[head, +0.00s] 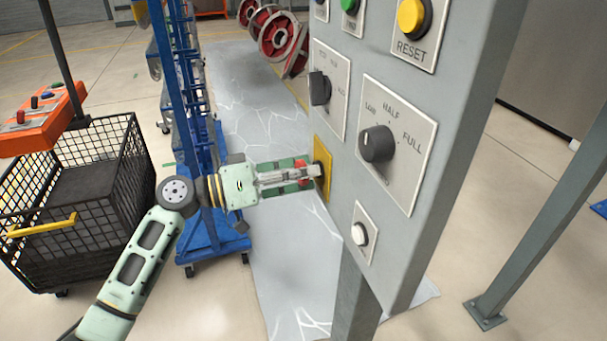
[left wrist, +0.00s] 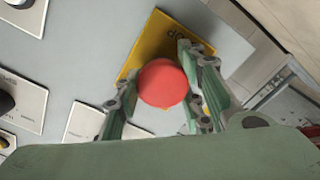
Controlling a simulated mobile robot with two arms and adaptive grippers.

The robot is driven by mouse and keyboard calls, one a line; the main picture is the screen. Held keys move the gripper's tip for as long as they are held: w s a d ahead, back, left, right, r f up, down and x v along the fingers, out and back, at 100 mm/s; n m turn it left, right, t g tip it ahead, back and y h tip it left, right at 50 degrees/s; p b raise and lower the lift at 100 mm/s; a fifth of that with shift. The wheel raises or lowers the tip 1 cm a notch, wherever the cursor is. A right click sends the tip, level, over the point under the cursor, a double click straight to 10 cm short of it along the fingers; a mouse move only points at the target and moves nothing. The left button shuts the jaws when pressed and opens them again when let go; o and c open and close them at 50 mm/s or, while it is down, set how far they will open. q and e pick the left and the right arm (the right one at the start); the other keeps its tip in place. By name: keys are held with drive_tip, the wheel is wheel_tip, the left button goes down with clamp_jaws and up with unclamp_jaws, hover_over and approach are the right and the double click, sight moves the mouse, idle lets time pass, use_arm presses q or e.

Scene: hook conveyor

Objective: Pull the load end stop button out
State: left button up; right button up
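The red round stop button (left wrist: 163,83) sits on a yellow plate (left wrist: 150,44) on the grey panel. In the head view the button (head: 304,173) shows partly between my fingers, in front of its yellow plate (head: 322,165). My left gripper (head: 310,171) reaches in from the left, level with the button. In the left wrist view its two fingers (left wrist: 160,88) stand on either side of the button. They look open around it, with a narrow gap on the left; contact on the right is unclear. My right gripper is not in view.
The panel (head: 350,150) also carries a black HALF/FULL knob (head: 377,143), another black knob (head: 319,88), a white button (head: 359,234) and a yellow RESET button (head: 411,17). A blue rack (head: 190,90) and a black mesh cart (head: 75,215) stand to the left.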

use_arm(q)
drive_tip(key=o, duration=0.4)
drive_tip(key=shift+s, duration=0.2)
drive_tip(key=shift+w+a, duration=0.1)
drive_tip(key=v, duration=1.2)
